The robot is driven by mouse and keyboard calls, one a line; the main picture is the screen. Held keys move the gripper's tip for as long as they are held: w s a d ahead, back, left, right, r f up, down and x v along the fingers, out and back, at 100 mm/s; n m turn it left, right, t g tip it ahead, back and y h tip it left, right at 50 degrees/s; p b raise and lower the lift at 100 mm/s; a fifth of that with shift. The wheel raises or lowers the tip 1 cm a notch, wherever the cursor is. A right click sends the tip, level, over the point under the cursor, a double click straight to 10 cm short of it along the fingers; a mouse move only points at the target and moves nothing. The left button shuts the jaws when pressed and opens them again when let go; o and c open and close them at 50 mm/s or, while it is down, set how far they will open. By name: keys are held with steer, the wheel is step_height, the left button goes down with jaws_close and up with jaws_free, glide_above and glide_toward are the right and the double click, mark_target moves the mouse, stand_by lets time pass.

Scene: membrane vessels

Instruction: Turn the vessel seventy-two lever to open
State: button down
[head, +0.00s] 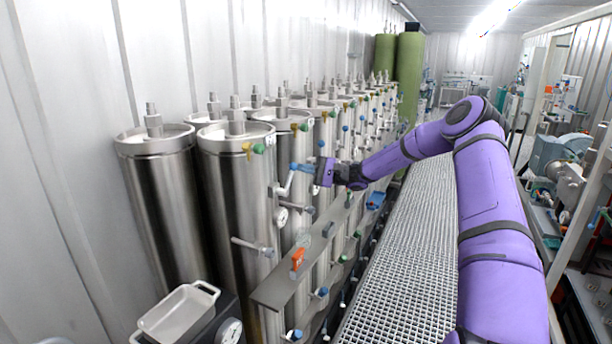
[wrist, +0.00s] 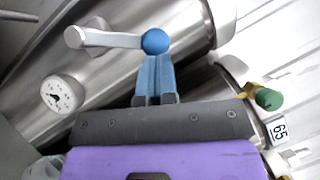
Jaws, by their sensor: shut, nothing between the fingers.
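A metal lever (wrist: 112,40) with a round blue knob (wrist: 155,41) sticks out from a steel vessel (wrist: 205,20) in the wrist view. In the head view the lever (head: 283,187) is on the side of a front-row steel vessel (head: 232,210). My gripper (wrist: 156,58) has blue fingers held together, with the tips right at the knob and nothing between them. In the head view my gripper (head: 294,167) reaches the lever's upper end. Whether the tips touch the knob I cannot tell. No label reading seventy-two is legible.
A round gauge (wrist: 62,95) sits below the lever. A tag reading 65 (wrist: 279,130) and a green-knobbed valve (wrist: 268,98) are at the right. A shelf with an orange item (head: 297,260) runs along the vessels. A grated walkway (head: 410,260) lies beside them.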

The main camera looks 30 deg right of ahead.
steer(key=s+a+r+n+g+h, duration=0.1)
steer(key=s+a+r+n+h, duration=0.2)
steer(key=n, duration=0.3)
steer(key=shift+a+r+g+h, duration=0.3)
steer(key=shift+a+g, duration=0.1)
steer(key=shift+a, duration=0.15)
steer(key=shift+w, duration=0.1)
stand_by(0.3)
steer(key=w+d+v, duration=0.1)
steer(key=w+v, duration=0.1)
steer(key=v, duration=1)
steer(key=shift+w+d+r, duration=0.2)
steer(key=shift+d, duration=0.2)
